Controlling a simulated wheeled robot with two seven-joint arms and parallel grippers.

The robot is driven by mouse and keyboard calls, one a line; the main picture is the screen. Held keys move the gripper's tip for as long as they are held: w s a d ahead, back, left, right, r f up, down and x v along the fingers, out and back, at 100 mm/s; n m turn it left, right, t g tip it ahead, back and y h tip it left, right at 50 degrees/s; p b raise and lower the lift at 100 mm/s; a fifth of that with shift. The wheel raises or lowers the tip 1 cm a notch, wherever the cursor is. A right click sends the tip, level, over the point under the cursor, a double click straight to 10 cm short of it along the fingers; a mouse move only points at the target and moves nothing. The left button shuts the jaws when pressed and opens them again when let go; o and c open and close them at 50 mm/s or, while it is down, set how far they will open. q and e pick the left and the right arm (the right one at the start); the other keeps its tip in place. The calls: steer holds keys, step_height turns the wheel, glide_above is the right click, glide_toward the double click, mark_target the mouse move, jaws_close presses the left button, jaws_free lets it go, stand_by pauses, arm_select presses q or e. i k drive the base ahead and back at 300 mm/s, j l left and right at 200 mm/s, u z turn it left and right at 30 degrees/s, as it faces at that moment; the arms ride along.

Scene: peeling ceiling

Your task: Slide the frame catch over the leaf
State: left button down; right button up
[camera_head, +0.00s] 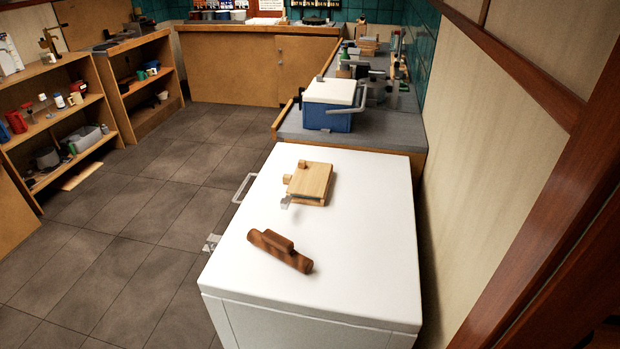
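A white chest (370,240) with a flat top stands in front of me. On its left edge are a grey bar handle (243,188) and, nearer, a small grey metal fitting (212,243) that could be the frame catch; its position over the leaf is too small to tell. The leaf is not clearly told apart from the chest's top and edge. Neither of my grippers shows.
A light wooden block (312,182) with small knobs and a dark brown wooden piece (280,251) lie on the chest top. A blue and white cooler (328,104) stands on the grey counter behind. Shelves (90,95) line the left; open tiled floor (140,220) lies between.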

mark_target(285, 203)
steer(key=i+j+z, duration=0.2)
steer(key=j+z, duration=0.15)
steer(key=i+j+z, duration=0.15)
steer(key=j+z, duration=0.25)
